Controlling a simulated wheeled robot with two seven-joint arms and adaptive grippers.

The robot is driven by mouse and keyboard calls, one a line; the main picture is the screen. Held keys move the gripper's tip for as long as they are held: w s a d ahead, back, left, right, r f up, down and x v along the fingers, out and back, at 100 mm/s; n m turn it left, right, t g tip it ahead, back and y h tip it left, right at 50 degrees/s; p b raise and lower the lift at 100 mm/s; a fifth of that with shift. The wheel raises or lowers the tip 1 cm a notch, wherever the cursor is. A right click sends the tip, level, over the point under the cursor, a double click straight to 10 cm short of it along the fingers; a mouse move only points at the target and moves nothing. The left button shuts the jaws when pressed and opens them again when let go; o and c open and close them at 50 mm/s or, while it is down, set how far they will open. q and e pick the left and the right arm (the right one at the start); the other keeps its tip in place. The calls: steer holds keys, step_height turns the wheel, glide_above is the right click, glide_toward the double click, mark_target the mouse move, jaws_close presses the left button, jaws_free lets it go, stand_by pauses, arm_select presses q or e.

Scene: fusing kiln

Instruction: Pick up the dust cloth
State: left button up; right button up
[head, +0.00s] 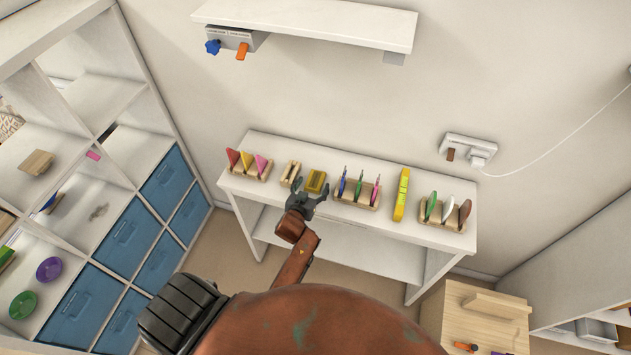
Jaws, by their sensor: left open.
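A small mustard-yellow piece (315,181), which looks like the dust cloth, lies on the white table (345,235) against the wall. It is too small to tell its folds. My left gripper (309,192) is open and empty at the near side of the yellow piece, overlapping its lower edge in the head view. I cannot tell whether they touch. My right gripper is not in view.
A small wooden holder (290,173) stands just left of the yellow piece. Racks of coloured pieces (250,165) and discs (443,214) and a yellow level (402,194) share the tabletop. A wall shelf (310,22) hangs above.

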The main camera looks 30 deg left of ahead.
arm_select(q)
steer(key=shift+x, duration=0.8)
steer(key=shift+c, duration=0.2)
steer(key=c, duration=0.9)
steer(key=shift+c, duration=0.2)
